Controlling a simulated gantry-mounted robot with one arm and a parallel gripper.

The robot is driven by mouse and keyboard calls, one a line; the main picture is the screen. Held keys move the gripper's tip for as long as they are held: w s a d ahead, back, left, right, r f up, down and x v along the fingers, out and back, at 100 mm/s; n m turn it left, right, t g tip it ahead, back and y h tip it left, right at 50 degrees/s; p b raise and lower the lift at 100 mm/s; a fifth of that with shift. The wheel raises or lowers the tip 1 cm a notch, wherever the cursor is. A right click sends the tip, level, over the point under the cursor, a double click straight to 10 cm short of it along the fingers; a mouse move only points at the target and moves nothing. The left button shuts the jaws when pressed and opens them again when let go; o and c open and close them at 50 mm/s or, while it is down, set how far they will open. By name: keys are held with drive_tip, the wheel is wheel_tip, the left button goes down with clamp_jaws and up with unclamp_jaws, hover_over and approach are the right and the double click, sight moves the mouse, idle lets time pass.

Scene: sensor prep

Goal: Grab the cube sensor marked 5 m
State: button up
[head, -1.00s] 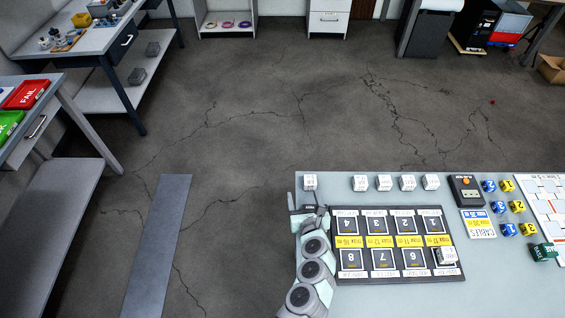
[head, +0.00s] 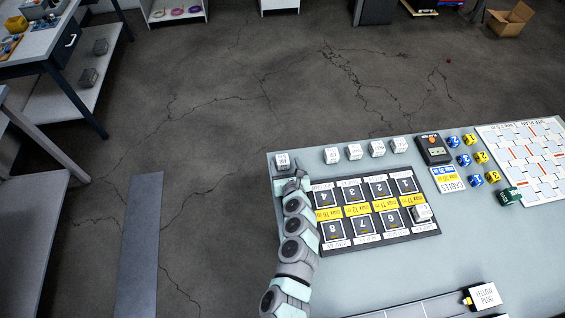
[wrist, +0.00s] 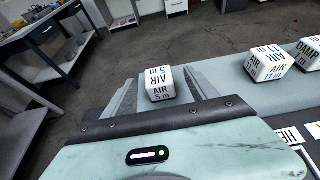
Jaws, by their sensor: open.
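The white cube sensor marked AIR 5 m (wrist: 160,84) stands between the two fingers of my gripper (wrist: 164,92) in the wrist view. The fingers are open, with a gap visible beside the cube. In the head view the same cube (head: 282,159) is at the table's far left corner, and my gripper (head: 287,178) is right at it, partly covering it.
Several white cubes stand in a row to the right, including one marked AIR 11 m (wrist: 268,65). A numbered tray (head: 375,243) lies nearer, with a white cube (head: 421,213) on it. A black handheld device (head: 433,149) and blue and yellow pieces are farther right.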

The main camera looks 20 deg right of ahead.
sight(283, 161)
drive_tip(key=b+x, duration=0.1)
drive_tip(key=x, duration=0.2)
drive_tip(key=shift+w+a+f, duration=0.15)
drive_tip(key=shift+f, duration=0.05)
drive_tip(key=shift+w, duration=0.35)
drive_tip(key=shift+f, duration=0.1)
clamp_jaws()
